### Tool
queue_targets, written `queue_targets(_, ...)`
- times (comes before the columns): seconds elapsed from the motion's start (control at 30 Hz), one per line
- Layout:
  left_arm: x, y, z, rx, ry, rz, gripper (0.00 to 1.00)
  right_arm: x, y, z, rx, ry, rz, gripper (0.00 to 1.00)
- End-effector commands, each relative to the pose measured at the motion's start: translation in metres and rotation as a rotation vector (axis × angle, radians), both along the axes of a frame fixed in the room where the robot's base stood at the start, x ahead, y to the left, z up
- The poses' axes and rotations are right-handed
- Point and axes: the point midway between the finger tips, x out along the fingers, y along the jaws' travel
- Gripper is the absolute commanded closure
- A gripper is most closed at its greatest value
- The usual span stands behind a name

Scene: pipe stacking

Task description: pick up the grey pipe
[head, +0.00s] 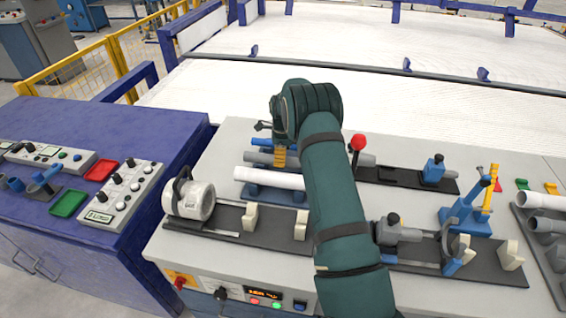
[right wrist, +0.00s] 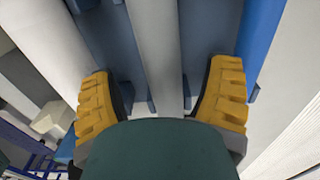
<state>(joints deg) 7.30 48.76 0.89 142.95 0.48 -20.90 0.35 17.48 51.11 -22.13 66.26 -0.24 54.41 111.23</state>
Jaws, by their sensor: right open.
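The grey pipe (head: 257,158) lies on its rack, between a white pipe and a blue pipe, and my arm hides its right part. My right gripper (head: 280,157) is above it with yellow fingers pointing down. In the right wrist view the grey pipe (right wrist: 153,50) runs lengthwise between the two spread fingers of my right gripper (right wrist: 163,92). There is a gap on each side, and the gripper is open and empty. My left gripper is not in view.
The white pipe (head: 268,178) lies in front of the grey one, and the blue pipe (head: 263,142) behind it. A clamp fixture with a white ring (head: 188,200) stands at left. A red-knobbed lever (head: 358,143) is close right of my arm. More pipes (head: 545,202) lie at far right.

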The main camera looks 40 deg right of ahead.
Motion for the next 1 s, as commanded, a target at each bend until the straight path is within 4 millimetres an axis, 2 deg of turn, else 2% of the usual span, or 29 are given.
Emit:
queue_targets(0.1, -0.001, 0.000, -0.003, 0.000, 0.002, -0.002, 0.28, 0.001, -0.002, -0.020, 0.001, 0.001, -0.001, 0.22)
queue_targets(0.2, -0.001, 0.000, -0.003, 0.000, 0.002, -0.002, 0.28, 0.001, -0.002, -0.030, 0.001, 0.001, -0.001, 0.22)
queue_targets(0.43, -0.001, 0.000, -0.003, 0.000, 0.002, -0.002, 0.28, 0.001, -0.002, -0.031, 0.000, -0.001, 0.000, 0.22)
queue_targets(0.47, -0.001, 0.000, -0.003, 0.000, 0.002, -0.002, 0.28, 0.001, -0.002, -0.031, 0.000, -0.001, 0.000, 0.29)
queue_targets(0.6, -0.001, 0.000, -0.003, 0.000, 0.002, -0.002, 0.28, 0.001, -0.002, -0.031, 0.000, -0.001, 0.000, 0.78)
queue_targets(0.67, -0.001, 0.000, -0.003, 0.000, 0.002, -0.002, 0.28, 0.001, -0.002, -0.031, -0.001, -0.001, 0.000, 0.99)
queue_targets(1.0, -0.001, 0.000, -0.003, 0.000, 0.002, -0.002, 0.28, 0.001, -0.002, -0.026, -0.001, -0.002, 0.000, 0.99)
